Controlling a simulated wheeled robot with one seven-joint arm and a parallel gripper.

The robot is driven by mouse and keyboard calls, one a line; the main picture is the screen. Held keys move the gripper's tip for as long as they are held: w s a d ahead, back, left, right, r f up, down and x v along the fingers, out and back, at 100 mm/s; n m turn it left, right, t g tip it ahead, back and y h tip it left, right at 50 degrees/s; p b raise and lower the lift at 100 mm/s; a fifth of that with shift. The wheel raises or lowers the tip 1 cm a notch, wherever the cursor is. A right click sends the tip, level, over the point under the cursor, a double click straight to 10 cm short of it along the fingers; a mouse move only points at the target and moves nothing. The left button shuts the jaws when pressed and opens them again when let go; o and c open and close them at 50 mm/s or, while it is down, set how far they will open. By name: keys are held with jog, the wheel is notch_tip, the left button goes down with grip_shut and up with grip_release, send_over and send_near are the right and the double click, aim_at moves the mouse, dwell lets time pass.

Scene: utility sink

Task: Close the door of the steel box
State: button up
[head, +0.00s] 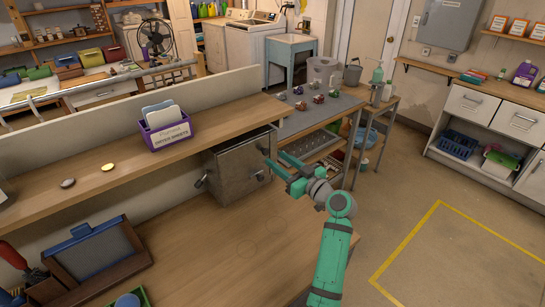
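The steel box (230,160) is grey metal and sits on the lower wooden worktop, partly under the raised shelf, which hides some of it. A flat grey panel that looks like its door (240,172) faces the room, with a small fitting on its right part and a knob-like piece at its left. How far the door stands open is hard to tell. My gripper (276,159) is at the right end of the box, close to the panel's right edge. Its two teal fingers are apart with nothing seen between them. Whether a finger touches the steel is unclear.
A purple holder with cards (169,129) and two small round pieces rest on the raised shelf (110,185). A grey side table (315,116) with several small items stands behind my gripper. The lower worktop (225,240) is clear before the box; a framed screen (95,255) lies at left.

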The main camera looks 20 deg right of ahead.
jog(key=v, duration=0.6)
